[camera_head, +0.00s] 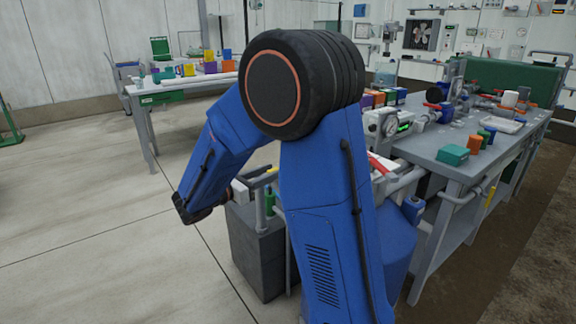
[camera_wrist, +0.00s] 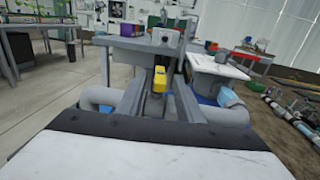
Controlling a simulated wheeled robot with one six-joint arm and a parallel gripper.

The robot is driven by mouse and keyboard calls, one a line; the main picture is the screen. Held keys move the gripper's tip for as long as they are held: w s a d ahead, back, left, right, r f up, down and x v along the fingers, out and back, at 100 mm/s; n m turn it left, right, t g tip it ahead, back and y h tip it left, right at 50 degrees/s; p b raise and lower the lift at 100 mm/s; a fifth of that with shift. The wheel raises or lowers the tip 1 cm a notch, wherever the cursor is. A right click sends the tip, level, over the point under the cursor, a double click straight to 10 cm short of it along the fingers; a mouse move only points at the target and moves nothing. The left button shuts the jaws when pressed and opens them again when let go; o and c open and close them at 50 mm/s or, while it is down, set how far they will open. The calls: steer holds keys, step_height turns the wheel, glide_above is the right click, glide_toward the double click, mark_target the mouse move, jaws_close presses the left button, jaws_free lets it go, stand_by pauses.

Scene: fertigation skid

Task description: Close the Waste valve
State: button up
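In the wrist view, a small yellow part (camera_wrist: 159,79), which looks like a valve handle, stands ahead on grey pipework. My gripper (camera_wrist: 158,84) has its two grey fingers on either side of it, spread, with the yellow part apparently in the gap and not gripped. How far ahead of the fingertips it is, I cannot tell. In the head view, my gripper (camera_head: 240,190) shows partly at the left of my blue arm, close to a pipe standing over a dark box (camera_head: 258,250). My arm hides much there. No Waste label can be read.
The grey skid bench (camera_head: 470,165) stands at the right with a gauge (camera_head: 388,125), pipes and several small coloured blocks. A second table (camera_head: 180,85) with coloured boxes is at the back left. The concrete floor at the left is clear.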

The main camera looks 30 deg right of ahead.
steer(key=d, duration=0.5)
steer(key=w+d, duration=0.1)
steer(key=d, duration=0.2)
steer(key=shift+w+d, duration=0.1)
steer(key=shift+d, duration=0.1)
jaws_close()
